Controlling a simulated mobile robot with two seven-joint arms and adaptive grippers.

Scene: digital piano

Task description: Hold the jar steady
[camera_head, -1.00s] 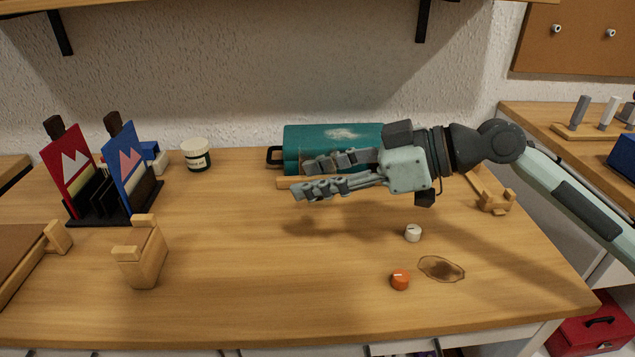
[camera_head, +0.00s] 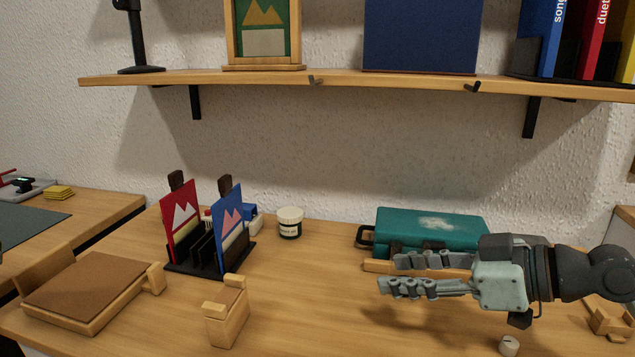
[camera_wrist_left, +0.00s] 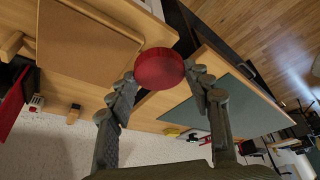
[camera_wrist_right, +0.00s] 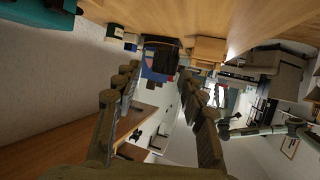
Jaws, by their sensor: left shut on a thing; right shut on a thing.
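My left gripper (camera_wrist_left: 165,98) is out of the head view. In the left wrist view its fingers stand on either side of a round red object (camera_wrist_left: 158,68) with a flat face, like a jar's lid. Whether a jar body is under it is hidden. A small white jar with a dark label (camera_head: 290,222) stands upright at the back of the table, apart from both grippers. My right gripper (camera_head: 385,273) points left in front of the teal case. Its fingers are apart in the head and right wrist views (camera_wrist_right: 160,85), and I see nothing between them.
The teal case (camera_head: 425,228) lies at the back. A black rack (camera_head: 215,268) with red and blue cards, a wooden block holder (camera_head: 227,315) and a brown-topped wooden board (camera_head: 90,288) stand to the left. A white knob (camera_head: 509,345) is below my right gripper. The shelf (camera_head: 370,80) hangs above.

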